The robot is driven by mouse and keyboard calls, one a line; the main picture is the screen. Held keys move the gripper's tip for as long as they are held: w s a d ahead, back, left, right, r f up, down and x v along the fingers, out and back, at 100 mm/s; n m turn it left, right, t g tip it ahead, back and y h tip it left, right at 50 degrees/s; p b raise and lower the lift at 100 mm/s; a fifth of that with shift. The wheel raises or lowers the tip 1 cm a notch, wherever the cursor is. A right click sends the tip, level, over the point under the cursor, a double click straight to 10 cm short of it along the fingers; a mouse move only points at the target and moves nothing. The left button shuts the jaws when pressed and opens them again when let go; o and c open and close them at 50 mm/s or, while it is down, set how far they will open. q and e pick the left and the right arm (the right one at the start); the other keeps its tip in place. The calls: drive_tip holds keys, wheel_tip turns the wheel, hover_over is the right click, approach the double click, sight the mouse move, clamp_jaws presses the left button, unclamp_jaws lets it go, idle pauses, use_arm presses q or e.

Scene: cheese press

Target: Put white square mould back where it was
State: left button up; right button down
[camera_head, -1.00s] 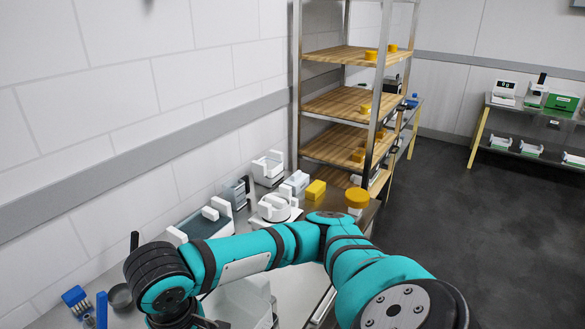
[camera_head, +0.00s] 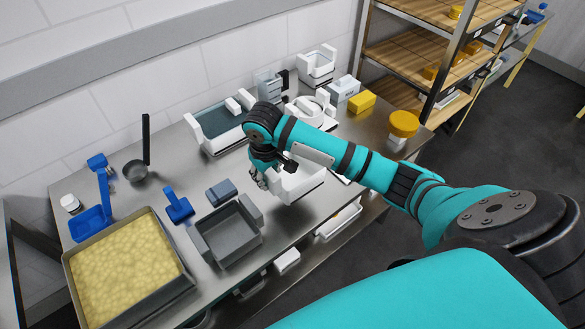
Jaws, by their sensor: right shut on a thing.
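The white square mould (camera_head: 299,184) is an open white box near the middle of the steel table, partly hidden by my right arm. My right gripper (camera_head: 259,179) is at its left side, shut on its wall. I cannot tell whether the mould rests on the table or hangs just above it. My left gripper is not in view.
A grey square mould (camera_head: 228,236) and a tray of yellow curd (camera_head: 125,262) stand front left. Blue tools (camera_head: 179,207), a small pan (camera_head: 136,171) and a white-rimmed dark tray (camera_head: 217,130) lie behind. A yellow block (camera_head: 362,102) is back right, near wooden shelves (camera_head: 400,63).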

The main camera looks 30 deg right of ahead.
wheel_tip(320, 180, down, 10)
drive_tip(key=shift+d+r+p, duration=0.1)
drive_tip(key=shift+p, duration=0.35)
drive_tip(key=shift+f, duration=0.4)
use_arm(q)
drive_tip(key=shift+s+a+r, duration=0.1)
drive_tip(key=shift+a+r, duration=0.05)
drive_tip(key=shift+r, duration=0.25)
use_arm(e)
drive_tip(key=c, duration=1)
unclamp_jaws()
drive_tip(key=shift+c, duration=0.2)
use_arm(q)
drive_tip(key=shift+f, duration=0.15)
use_arm(e)
drive_tip(key=r, duration=0.4)
drive_tip(key=s+r, duration=0.1)
drive_tip(key=r, duration=0.7)
drive_tip(key=shift+s+a+r, duration=0.15)
drive_tip(key=shift+s+a, duration=0.15)
